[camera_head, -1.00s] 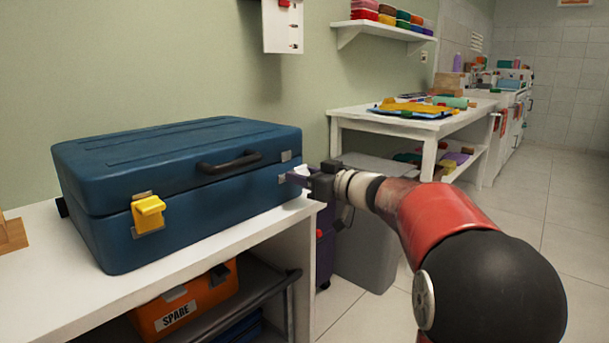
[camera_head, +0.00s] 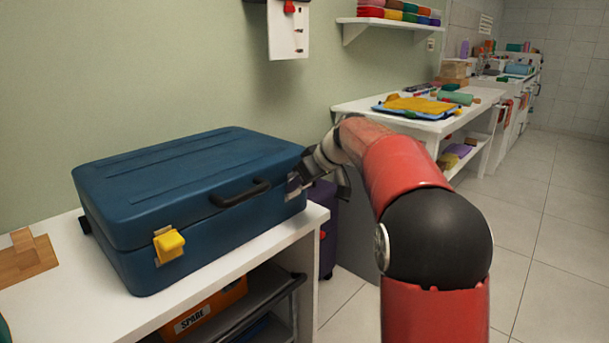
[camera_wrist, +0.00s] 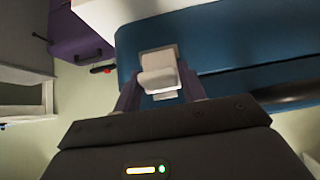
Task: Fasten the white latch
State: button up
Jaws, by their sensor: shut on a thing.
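A blue suitcase (camera_head: 195,185) lies with its lid down on the white bench. The white latch (camera_wrist: 159,73) is at the right end of its front face, seen close up in the wrist view with a pale plate behind it. My gripper (camera_head: 294,183) reaches the suitcase's front right corner and hides most of that latch in the head view. In the wrist view, the purple fingers of my gripper (camera_wrist: 160,92) are shut on the white latch, one on each side. A yellow latch (camera_head: 169,245) is on the front left, apart from my gripper.
A black handle (camera_head: 240,193) sticks out between the latches. The white bench (camera_head: 105,322) ends just right of the suitcase. An orange box marked SPARE (camera_head: 210,305) is on the shelf below. A purple case (camera_head: 327,235) stands on the floor behind my arm.

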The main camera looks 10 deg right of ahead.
jog(key=shift+w+a+r+g+h, duration=0.1)
jog(key=shift+w+r+g+h, duration=0.25)
jog(key=shift+g, duration=0.25)
jog(key=o, duration=0.9)
jog(key=shift+f, duration=0.1)
jog(key=shift+c, duration=0.2)
jog(key=v, duration=0.7)
jog(key=shift+r, duration=0.35)
jog(key=shift+s, duration=0.15)
